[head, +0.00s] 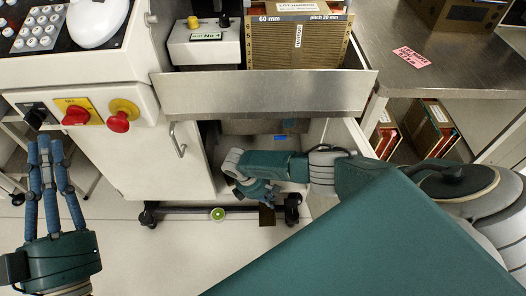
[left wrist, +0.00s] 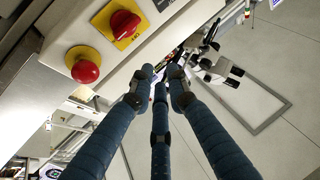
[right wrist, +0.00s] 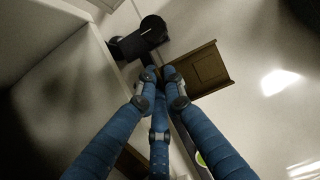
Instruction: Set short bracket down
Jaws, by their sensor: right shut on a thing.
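The short bracket (right wrist: 205,70) is a brown, tray-like plate with a raised rim in the right wrist view, held at its edge by my right gripper (right wrist: 160,75). In the head view my right gripper (head: 262,192) is low under the machine's front, and the bracket (head: 267,215) shows as a small dark brown piece just below it, above the floor.
Red buttons (head: 119,122) sit on the machine panel. A metal shelf edge (head: 265,93) is above my right arm. A castered base bar (head: 185,210) carries a green round thing (head: 218,213). A steel table (head: 440,50) is at right.

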